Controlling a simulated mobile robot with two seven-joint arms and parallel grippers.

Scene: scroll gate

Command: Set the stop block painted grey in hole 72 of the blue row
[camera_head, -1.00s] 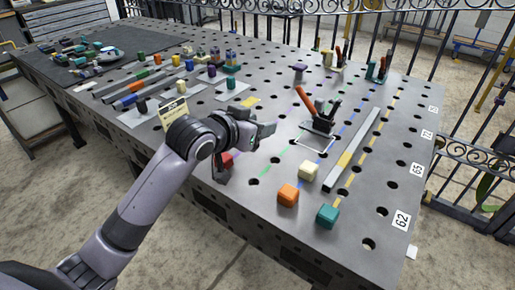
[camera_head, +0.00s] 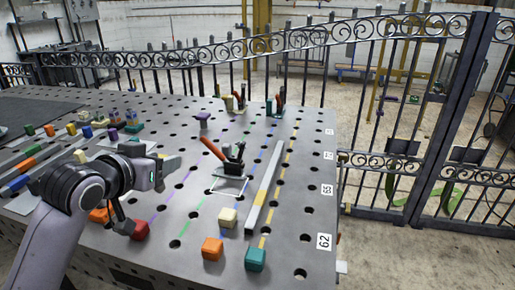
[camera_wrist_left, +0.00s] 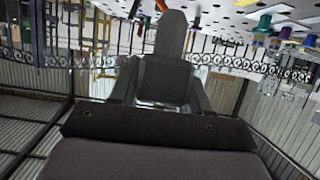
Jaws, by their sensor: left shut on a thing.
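My left gripper (camera_head: 168,166) is above the left part of the perforated steel table (camera_head: 160,262). It is shut on the grey stop block (camera_wrist_left: 172,50), which stands out between the fingers in the left wrist view. In the head view the block is hard to tell from the grey fingers. Colored dashed lines mark the hole rows. The blue dashes are faint near the red-handled clamp (camera_head: 232,160), and I cannot single out hole 72. Number labels stand along the right edge, with 62 (camera_head: 324,241) nearest. My right gripper is not in view.
Red (camera_head: 139,230), orange (camera_head: 212,249), teal (camera_head: 255,259) and cream (camera_head: 227,217) blocks stand on the near table. A long grey bar (camera_head: 263,188) lies right of the clamp. More clamps stand at the far edge. A scroll gate (camera_head: 420,160) stands beyond the right side.

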